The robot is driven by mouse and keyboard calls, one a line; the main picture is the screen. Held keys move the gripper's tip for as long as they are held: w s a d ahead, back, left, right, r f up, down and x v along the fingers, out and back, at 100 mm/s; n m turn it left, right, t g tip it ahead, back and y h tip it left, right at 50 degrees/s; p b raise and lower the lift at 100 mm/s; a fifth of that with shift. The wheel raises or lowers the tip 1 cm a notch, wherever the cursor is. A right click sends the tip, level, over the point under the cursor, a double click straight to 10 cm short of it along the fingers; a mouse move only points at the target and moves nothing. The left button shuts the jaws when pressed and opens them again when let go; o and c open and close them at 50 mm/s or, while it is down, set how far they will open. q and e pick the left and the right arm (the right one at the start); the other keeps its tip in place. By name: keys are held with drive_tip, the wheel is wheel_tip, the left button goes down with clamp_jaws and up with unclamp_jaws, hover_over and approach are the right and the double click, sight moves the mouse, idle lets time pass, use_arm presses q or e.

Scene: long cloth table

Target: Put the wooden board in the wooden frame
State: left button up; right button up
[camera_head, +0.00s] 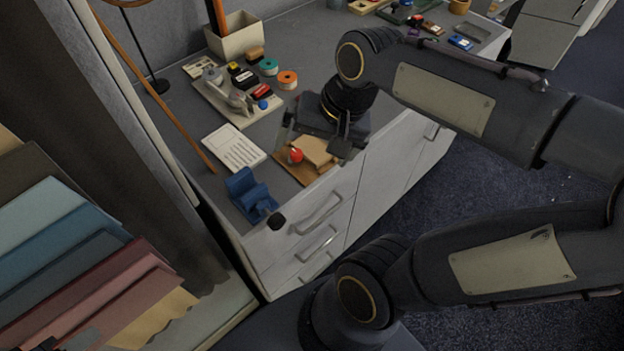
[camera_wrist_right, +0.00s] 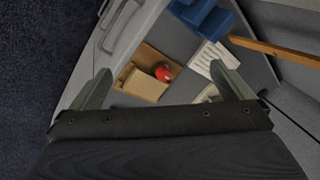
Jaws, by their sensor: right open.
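The brown wooden frame (camera_head: 291,168) lies flat near the front edge of the grey top; it also shows in the right wrist view (camera_wrist_right: 151,57). The pale wooden board (camera_head: 320,152) with a red knob (camera_head: 296,155) beside it overlaps the frame; the board also shows in the right wrist view (camera_wrist_right: 147,84). I cannot tell whether the board is seated in the frame or rests on it. My right gripper (camera_head: 311,147) is open above them, its fingers apart on either side in the right wrist view (camera_wrist_right: 160,70), holding nothing. My left gripper is not in view.
A blue holder (camera_head: 250,194) and a white slotted card (camera_head: 234,147) lie left of the frame. Behind are a tray (camera_head: 210,96) of small items, coloured tape rolls (camera_head: 287,80) and a beige bin (camera_head: 237,36). A brown stick (camera_head: 150,82) leans at the left.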

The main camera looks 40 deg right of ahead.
drive_tip(key=s+a+f+n+t+y, duration=0.1)
drive_tip(key=s+a+f+n+t, duration=0.1)
drive_tip(key=s+a+n, duration=0.3)
drive_tip(key=shift+s+f+n, duration=0.35)
drive_tip(key=shift+f+n, duration=0.15)
drive_tip(key=shift+n, duration=0.3)
drive_tip(key=shift+a, duration=0.1)
